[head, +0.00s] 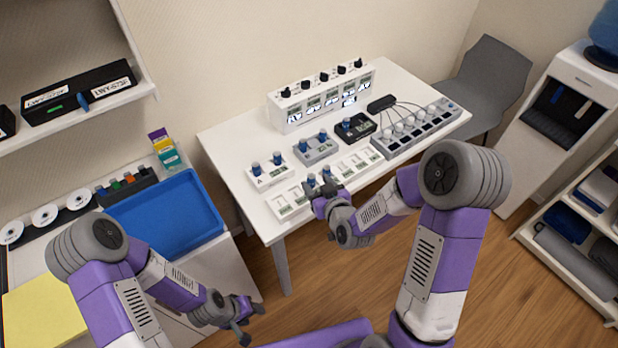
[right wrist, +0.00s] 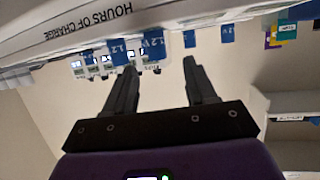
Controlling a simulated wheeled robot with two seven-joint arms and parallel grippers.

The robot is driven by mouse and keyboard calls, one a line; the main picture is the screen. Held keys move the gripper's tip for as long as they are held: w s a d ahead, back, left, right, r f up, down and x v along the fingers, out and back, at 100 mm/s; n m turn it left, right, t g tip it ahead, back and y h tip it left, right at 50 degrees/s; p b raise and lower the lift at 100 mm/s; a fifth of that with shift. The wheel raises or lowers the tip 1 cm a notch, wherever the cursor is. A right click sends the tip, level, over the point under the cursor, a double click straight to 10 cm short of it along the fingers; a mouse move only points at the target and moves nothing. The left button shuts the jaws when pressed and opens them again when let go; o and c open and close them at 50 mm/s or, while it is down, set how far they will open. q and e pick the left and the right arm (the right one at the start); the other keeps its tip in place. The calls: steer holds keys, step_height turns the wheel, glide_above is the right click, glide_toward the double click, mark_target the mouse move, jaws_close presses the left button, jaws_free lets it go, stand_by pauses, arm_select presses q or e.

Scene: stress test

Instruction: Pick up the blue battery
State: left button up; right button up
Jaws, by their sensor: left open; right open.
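Several blue batteries stand upright on the white table (head: 225,140) in the head view. Two stand in a white charger (head: 270,179), one of them a blue battery (head: 256,168). Two more stand in a grey charger (head: 316,152), and one blue battery (head: 345,123) is in a black charger (head: 356,130). Another blue battery (head: 311,180) shows right by my right gripper (head: 320,194), which is open above the table's front edge. In the right wrist view, a blue battery (right wrist: 118,51) marked 1.2V lies beyond the open, empty fingers. My left gripper (head: 247,320) is open and empty, low at the left.
A large white multi-knob unit (head: 318,97) stands at the table's back. A grey slotted strip (head: 415,130) with wires lies to the right. White slotted trays (head: 290,203) lie along the front. A blue tray (head: 170,215) is on the left counter.

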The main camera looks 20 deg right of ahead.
mark_target(312, 176)
steer(key=shift+b+x, duration=0.3)
steer(key=shift+x, duration=2.45)
steer(key=shift+d, duration=0.15)
jaws_close()
